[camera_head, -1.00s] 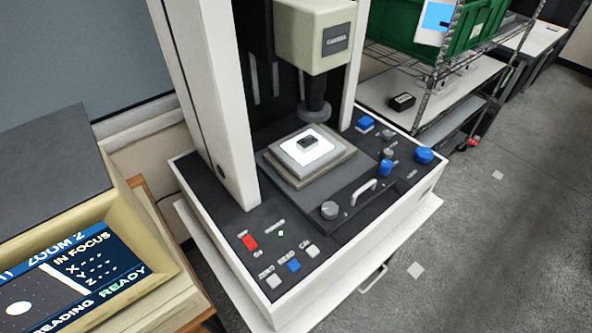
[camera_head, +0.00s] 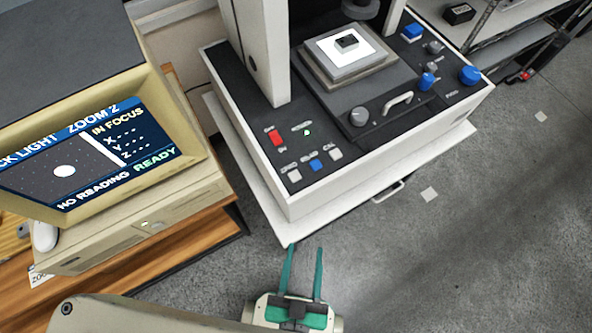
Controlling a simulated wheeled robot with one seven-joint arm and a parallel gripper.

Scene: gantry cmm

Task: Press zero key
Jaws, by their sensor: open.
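My gripper (camera_head: 304,248) has two green fingers, spread apart and empty. It is over the floor in front of the machine, below the zero key in the picture and apart from it.
A red switch (camera_head: 276,138) and a lit green lamp (camera_head: 307,132) sit behind the keys. A knob (camera_head: 359,117) and handle (camera_head: 398,104) are to the right. The monitor (camera_head: 90,160) at left reads NO READING, READY, with dashes for X, Y, Z.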

